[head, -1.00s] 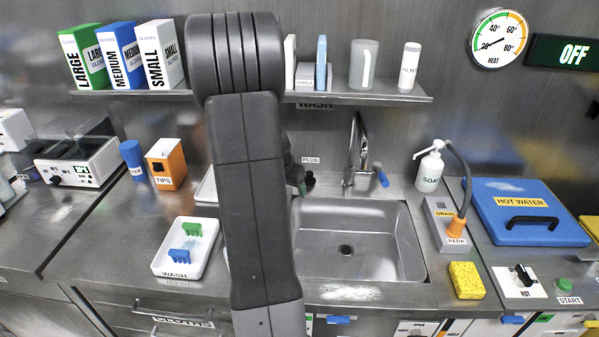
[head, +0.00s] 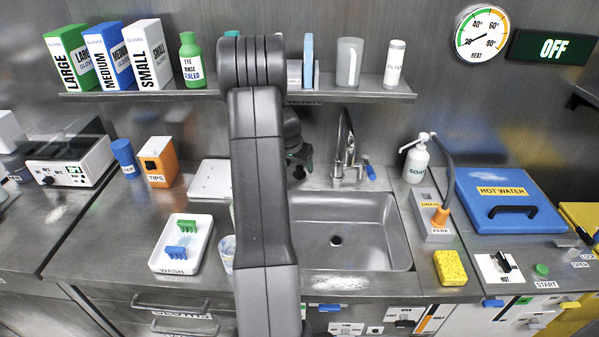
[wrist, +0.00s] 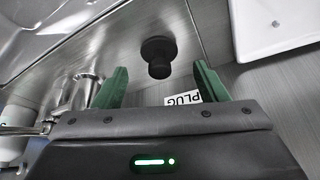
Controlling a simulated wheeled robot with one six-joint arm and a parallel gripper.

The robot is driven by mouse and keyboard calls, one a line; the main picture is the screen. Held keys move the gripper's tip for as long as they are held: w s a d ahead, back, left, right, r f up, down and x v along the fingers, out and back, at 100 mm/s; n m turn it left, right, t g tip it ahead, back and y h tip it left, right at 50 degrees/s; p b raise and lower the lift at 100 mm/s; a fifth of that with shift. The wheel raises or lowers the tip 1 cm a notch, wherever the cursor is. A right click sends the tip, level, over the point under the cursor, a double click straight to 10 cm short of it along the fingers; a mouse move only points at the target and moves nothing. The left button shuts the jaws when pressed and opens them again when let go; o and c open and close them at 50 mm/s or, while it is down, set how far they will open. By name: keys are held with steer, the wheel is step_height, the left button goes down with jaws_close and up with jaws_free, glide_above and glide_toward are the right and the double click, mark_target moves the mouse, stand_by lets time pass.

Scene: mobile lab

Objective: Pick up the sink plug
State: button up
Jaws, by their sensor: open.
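The sink plug (wrist: 158,55) is a small black knob-topped piece standing on the steel counter behind the sink, by the white PLUG label (wrist: 183,99). In the wrist view it is beyond my gripper (wrist: 159,75), lined up between the two green fingertips. The fingers are open with nothing between them, and the plug looks apart from them. In the head view the plug (head: 299,173) is a dark shape just below my gripper (head: 304,156), partly covered by it. The sink (head: 372,225) is empty, with its drain hole (head: 336,240) uncovered.
The tap (head: 346,155) stands close to the right of the plug. A white tray (head: 210,180) lies to the left. A shelf (head: 385,92) with bottles and glove boxes hangs above. The WASH tray (head: 165,262) and a cup (head: 227,248) stand left of the sink.

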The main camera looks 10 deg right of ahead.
steer(key=shift+x, duration=1.35)
steer(key=shift+c, duration=0.3)
steer(key=c, duration=1)
steer(key=shift+r, duration=0.15)
